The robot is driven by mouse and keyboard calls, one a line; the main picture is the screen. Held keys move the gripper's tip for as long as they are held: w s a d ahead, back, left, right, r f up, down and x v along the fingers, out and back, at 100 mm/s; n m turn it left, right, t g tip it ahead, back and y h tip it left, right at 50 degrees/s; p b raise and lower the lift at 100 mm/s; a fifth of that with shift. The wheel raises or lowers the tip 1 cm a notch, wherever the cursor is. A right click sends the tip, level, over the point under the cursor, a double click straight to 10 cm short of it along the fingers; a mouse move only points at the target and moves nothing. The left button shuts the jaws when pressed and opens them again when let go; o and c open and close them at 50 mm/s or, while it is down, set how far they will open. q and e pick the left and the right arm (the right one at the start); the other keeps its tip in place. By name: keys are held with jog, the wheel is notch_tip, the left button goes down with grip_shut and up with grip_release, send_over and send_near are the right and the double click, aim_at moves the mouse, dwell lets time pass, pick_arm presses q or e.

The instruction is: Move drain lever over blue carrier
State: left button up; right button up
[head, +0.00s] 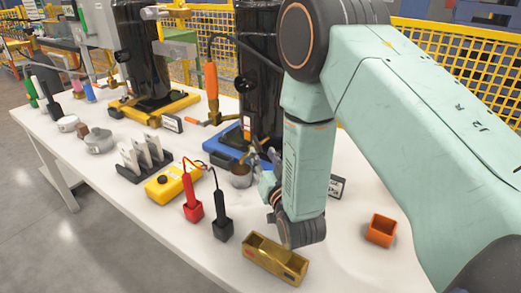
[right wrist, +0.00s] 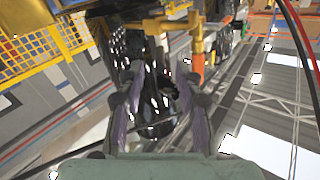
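The blue carrier (head: 226,150) lies under the right black tank (head: 262,80). Beside that tank stands an upright orange handle (head: 211,80) on a brass fitting, with a small orange lever (head: 196,123) sticking out to its left. I cannot tell which of these is the drain lever. My right gripper (head: 259,161) is low in front of the blue carrier, close to a metal cup (head: 241,178). In the right wrist view its two fingers (right wrist: 158,110) are apart, with the black tank visible behind the gap and nothing clearly held. My left gripper is not in view.
A yellow carrier (head: 183,102) with another black tank stands to the left. A yellow meter (head: 172,184) with red (head: 192,208) and black (head: 222,228) probes, a brass box (head: 275,262) and an orange box (head: 381,230) stand nearer. Free table lies between the boxes.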

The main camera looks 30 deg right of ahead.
jog(key=shift+s+a, duration=0.15)
jog(key=shift+s, duration=0.7)
jog(key=shift+s+a, duration=0.15)
jog(key=shift+s, duration=0.7)
jog(key=shift+r, duration=0.1)
